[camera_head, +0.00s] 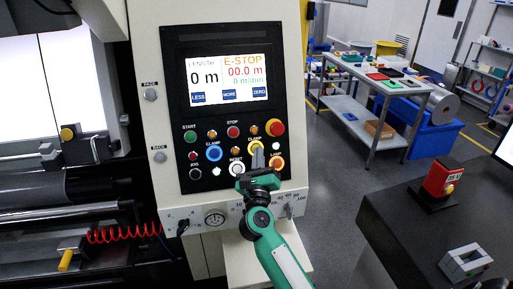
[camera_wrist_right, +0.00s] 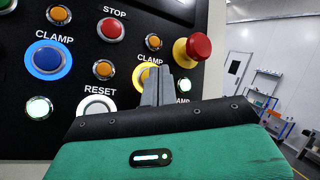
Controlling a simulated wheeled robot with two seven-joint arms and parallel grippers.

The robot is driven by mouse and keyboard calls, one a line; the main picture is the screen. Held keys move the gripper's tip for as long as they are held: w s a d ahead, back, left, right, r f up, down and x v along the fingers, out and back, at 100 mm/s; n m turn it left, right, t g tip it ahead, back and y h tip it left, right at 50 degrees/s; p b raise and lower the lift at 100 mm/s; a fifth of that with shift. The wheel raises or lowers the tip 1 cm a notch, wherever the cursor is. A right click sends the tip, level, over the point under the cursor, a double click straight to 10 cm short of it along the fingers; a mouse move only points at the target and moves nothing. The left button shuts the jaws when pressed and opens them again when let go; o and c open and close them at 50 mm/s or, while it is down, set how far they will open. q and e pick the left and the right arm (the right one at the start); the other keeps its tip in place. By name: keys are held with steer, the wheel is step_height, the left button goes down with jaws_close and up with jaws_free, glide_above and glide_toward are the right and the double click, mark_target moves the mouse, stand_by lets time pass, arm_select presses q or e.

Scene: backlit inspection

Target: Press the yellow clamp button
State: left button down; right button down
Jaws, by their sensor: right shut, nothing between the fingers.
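The yellow clamp button (camera_head: 250,152) is on the black control panel, under the right-hand CLAMP label. In the right wrist view only part of the yellow button (camera_wrist_right: 142,77) shows, left of my fingers. My right gripper (camera_head: 257,153) is shut and empty. Its grey fingers (camera_wrist_right: 157,76) point at the panel and cover much of the yellow button. I cannot tell whether the fingertips touch it. My left gripper is not in view.
A blue clamp button (camera_head: 214,153) is to the left, and the white RESET button (camera_head: 236,169) is below left. A red mushroom button (camera_wrist_right: 198,46) sticks out at upper right, close to the fingers. The screen (camera_head: 228,80) above reads E-STOP. A dark table (camera_head: 430,240) stands at right.

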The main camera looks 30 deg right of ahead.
steer(key=s, duration=0.1)
steer(key=s+r+p, duration=0.1)
steer(key=s, duration=0.1)
steer(key=s+a+r+p, duration=0.1)
steer(key=shift+s+a, duration=0.1)
steer(key=shift+s, duration=0.3)
